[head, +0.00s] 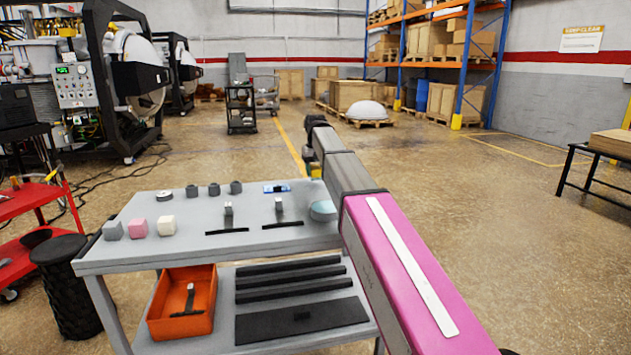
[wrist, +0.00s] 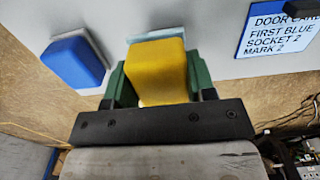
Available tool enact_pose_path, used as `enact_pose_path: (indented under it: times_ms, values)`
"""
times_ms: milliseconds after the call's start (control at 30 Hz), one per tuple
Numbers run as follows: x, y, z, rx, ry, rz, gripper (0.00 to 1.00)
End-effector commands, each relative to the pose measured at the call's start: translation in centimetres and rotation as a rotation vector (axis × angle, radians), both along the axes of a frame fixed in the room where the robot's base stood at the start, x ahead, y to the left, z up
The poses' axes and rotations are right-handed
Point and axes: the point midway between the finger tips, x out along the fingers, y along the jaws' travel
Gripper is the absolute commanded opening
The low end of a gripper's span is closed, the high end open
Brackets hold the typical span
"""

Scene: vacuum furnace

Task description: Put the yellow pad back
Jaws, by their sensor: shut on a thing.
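The yellow pad (wrist: 158,72) is a rounded block between the green fingers of my gripper (wrist: 158,88) in the wrist view. My gripper is shut on it. A pale square patch (wrist: 157,34) shows just behind the pad; I cannot tell whether the pad touches it. A blue pad (wrist: 73,62) sits on a similar pale square to the left. A card (wrist: 280,35) at right reads "FIRST BLUE SOCKET 2 MARK 2", its top line partly covered. In the head view a bit of yellow (head: 315,172) shows beside my arm's far end, beyond the table; the fingers are mostly hidden.
The grey table (head: 190,250) holds grey, pink (head: 138,227) and white blocks, several dark round pieces, two small upright pieces and a pale blue disc (head: 322,210) by my arm. An orange bin (head: 183,302) is on the lower shelf. Open floor lies at right.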

Motion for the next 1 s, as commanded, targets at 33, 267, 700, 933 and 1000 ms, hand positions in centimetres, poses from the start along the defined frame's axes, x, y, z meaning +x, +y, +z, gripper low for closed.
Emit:
enact_pose_path:
  times_ms: [33, 267, 700, 933, 1000]
  values:
    - [0.0, 0.0, -0.3, 0.0, 0.0, 0.0, 0.25]
    - [-0.1, 0.0, -3.2, 0.0, 0.002, 0.0, 0.25]
    - [0.0, 0.0, -4.0, 0.0, -0.001, 0.0, 0.8]
    - [0.0, 0.0, -3.8, 0.0, -0.001, 0.0, 0.8]
    - [0.0, 0.1, -3.5, 0.0, -0.001, 0.0, 0.8]
